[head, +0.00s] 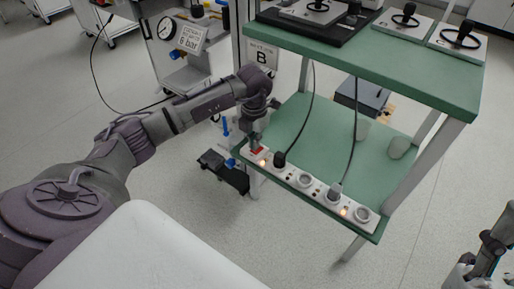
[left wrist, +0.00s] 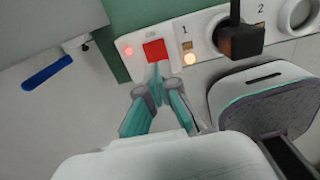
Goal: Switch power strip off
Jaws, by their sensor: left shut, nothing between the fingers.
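The white power strip (head: 318,188) lies along the front edge of the cart's lower green shelf. Its red switch (head: 257,150) is at the left end, and it shows in the left wrist view as a red square (left wrist: 155,51). A small red light and an orange light glow beside it. My left gripper (head: 254,143) is shut and empty, its fingertips (left wrist: 157,70) right at the lower edge of the switch; I cannot tell whether they touch it. My right gripper (head: 470,274) is partly in view at the lower right, its fingers unclear.
Black plugs (head: 280,159) with cables sit in the strip. The cart's upper green shelf (head: 400,62) overhangs the lower one. Two cups (head: 399,147) stand on the lower shelf. A black box (head: 223,170) is beside the cart on the left. A gauge panel stands behind.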

